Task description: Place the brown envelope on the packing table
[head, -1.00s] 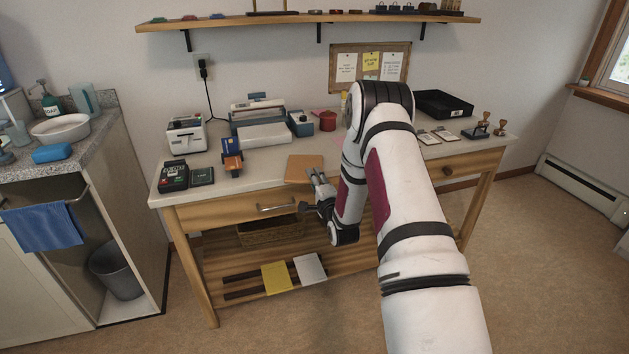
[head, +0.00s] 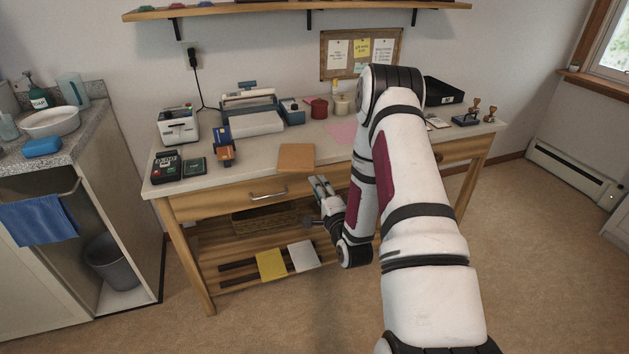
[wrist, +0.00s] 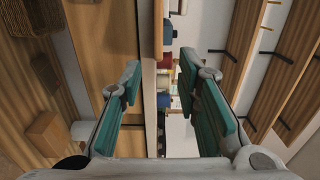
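The brown envelope (head: 296,157) lies flat on the packing table's top (head: 240,170), close to the front edge, in the head view. My gripper (head: 318,180) is just in front of the table's front edge, to the right of and nearer than the envelope, and apart from it. In the wrist view my gripper's two teal-padded fingers (wrist: 160,100) are spread wide with nothing between them. I cannot clearly make out the envelope in the wrist view.
A card reader (head: 166,166) and small stand (head: 223,142) sit left of the envelope; a pink sheet (head: 341,132) lies behind right. A yellow envelope (head: 271,264) and a white one (head: 303,254) lie on the lower shelf. A drawer handle (head: 268,195) juts from the front.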

